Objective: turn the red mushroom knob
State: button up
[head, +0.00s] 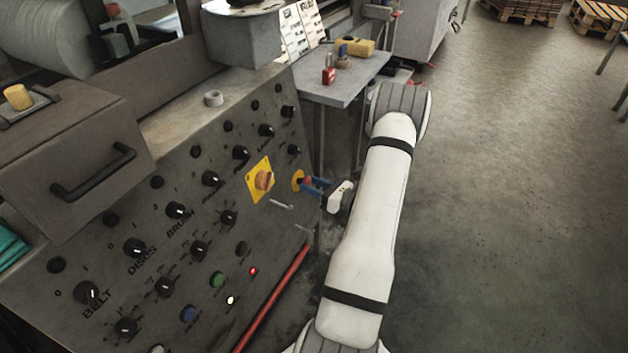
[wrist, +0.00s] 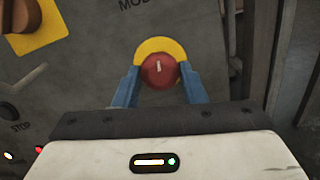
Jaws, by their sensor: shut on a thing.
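The red mushroom knob (wrist: 159,71) sits on a yellow round plate (wrist: 171,45) on the sloped control panel. A pale mark on its face stands close to upright in the wrist view. My gripper (wrist: 159,80) has its two blue fingers on either side of the knob, shut on it. In the head view my gripper (head: 308,184) reaches the panel's right end, and the knob (head: 307,180) shows only partly between the fingers. The yellow plate (head: 297,179) shows just left of it.
An orange rotary switch on a yellow square plate (head: 252,178) is left of the knob, with a small handle (head: 283,205) below it. Several black knobs cover the control panel (head: 200,270). A grey side table (head: 345,80) stands behind. The floor (head: 500,200) at right is clear.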

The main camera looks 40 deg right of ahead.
jog(key=shift+r+m+h+p, duration=0.1)
jog(key=shift+m+h+p, duration=0.25)
jog(key=shift+m+p, duration=0.8)
jog(key=shift+r+m+h+p, duration=0.1)
jog(key=shift+m+h+p, duration=0.45)
jog(key=shift+m, duration=0.9)
jog(key=o, duration=1)
jog(key=shift+f, duration=0.1)
jog(key=shift+p+v, duration=0.7)
jog(key=shift+v, duration=3.25)
jog(key=shift+d+f, duration=0.1)
